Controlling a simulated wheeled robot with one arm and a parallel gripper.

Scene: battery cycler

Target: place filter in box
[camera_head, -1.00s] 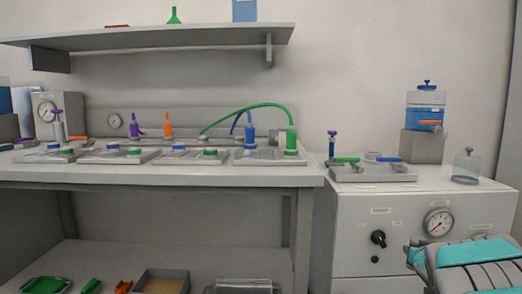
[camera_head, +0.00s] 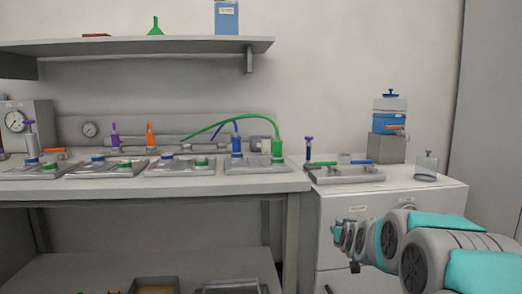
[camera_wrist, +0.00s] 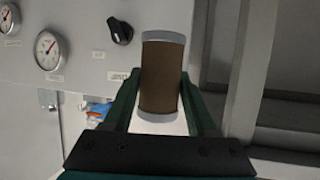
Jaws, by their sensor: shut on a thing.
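My gripper (camera_wrist: 161,95) is shut on the filter (camera_wrist: 162,75), a brown cylinder with pale grey end caps. The filter stands nearly upright in the wrist picture, between the two dark green fingers. In the head view my arm reaches in from the right, in front of the white cabinet; the filter cannot be made out there. A grey open box (camera_head: 155,279) with a tan inside sits on the lower shelf, cut off by the bottom edge. My gripper is to the right of it and apart from it.
The workbench (camera_head: 150,187) carries several grey plates with coloured fittings and a green hose. The white cabinet (camera_head: 345,197) to the right holds a tray and a blue-filled vessel (camera_head: 391,122). Cabinet gauges (camera_wrist: 48,50) and a black knob (camera_wrist: 120,30) are close to my gripper.

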